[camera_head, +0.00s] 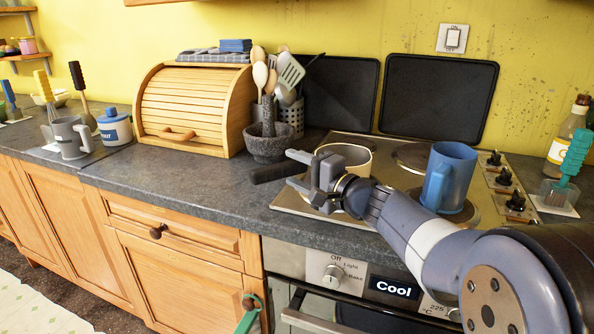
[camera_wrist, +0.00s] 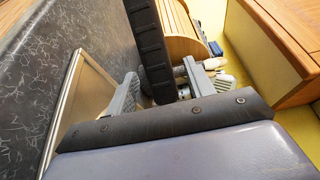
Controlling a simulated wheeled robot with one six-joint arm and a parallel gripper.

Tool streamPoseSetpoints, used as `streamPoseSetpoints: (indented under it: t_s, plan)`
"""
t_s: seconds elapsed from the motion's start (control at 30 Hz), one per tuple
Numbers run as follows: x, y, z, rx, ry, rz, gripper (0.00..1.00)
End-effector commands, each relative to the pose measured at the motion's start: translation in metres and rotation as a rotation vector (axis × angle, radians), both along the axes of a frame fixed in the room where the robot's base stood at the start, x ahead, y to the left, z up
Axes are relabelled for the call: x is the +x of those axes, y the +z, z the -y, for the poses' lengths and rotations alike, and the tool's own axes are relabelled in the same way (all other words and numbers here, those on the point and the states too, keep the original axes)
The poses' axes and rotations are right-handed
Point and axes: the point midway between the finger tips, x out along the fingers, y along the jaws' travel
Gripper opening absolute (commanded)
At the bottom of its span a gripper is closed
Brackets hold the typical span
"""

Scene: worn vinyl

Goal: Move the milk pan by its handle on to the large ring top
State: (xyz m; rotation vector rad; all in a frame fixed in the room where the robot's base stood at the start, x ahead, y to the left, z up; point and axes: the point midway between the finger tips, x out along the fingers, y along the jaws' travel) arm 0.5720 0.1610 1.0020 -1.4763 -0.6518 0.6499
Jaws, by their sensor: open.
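My gripper (camera_head: 296,170) is open at the handle. In the wrist view the ribbed black handle (camera_wrist: 150,45) lies between the spread fingers of my gripper (camera_wrist: 160,75), with a gap on both sides. A bare ring (camera_head: 412,157) shows at the back right of the hob. The front left ring is mostly hidden by my arm; I cannot tell which ring is largest.
A blue jug (camera_head: 448,178) stands on the front right of the hob, close to my arm. A stone mortar (camera_head: 268,147) stands left of the pan, behind the handle. The wooden bread bin (camera_head: 195,110) is further left. The counter (camera_head: 190,180) in front is clear.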

Motion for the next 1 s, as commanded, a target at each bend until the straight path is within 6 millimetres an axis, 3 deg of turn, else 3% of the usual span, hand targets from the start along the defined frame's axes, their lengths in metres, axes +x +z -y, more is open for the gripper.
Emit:
streamPoseSetpoints:
  t_s: [1.0]
  plan:
    - [-0.027, 0.000, 0.031, -0.001, -0.001, 0.001, 0.51]
